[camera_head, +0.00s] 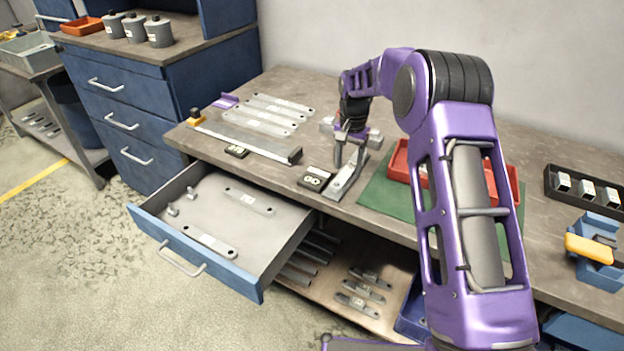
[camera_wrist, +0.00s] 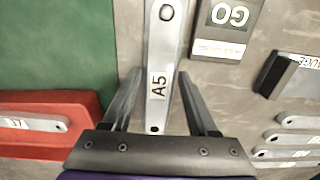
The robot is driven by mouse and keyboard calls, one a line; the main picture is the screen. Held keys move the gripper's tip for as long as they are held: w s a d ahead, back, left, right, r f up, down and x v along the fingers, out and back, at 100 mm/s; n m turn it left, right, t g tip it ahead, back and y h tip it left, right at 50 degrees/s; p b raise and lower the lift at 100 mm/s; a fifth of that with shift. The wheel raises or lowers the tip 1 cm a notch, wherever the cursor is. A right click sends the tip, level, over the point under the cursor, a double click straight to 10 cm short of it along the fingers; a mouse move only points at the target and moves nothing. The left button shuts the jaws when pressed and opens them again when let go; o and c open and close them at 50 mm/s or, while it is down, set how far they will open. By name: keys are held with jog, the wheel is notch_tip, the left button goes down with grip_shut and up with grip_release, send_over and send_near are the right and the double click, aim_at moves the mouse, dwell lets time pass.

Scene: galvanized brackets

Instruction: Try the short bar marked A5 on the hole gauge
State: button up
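The short bar marked A5 (camera_wrist: 157,85) is grey metal and lies on the table near its front edge. It also shows in the head view (camera_head: 345,179). My gripper (camera_head: 348,162) is above it, pointing down. In the wrist view its fingers (camera_wrist: 160,80) stand on both sides of the bar, with narrow gaps showing, so it looks open. A bright round spot shows at the bar's far end; I cannot tell whether it is a hole or a pin.
A long bar-shaped gauge (camera_head: 245,141) and several flat bars (camera_head: 268,114) lie to the left. A red tray (camera_head: 398,162) on a green mat (camera_head: 378,196) is close on the right. An open drawer (camera_head: 262,283) holding bars juts out below the table.

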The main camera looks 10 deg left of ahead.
jog(key=shift+o, duration=0.7)
notch_tip(320, 180, up, 18)
jog(key=p, duration=0.1)
jog(key=shift+f+p, duration=0.25)
jog(key=shift+p, duration=0.05)
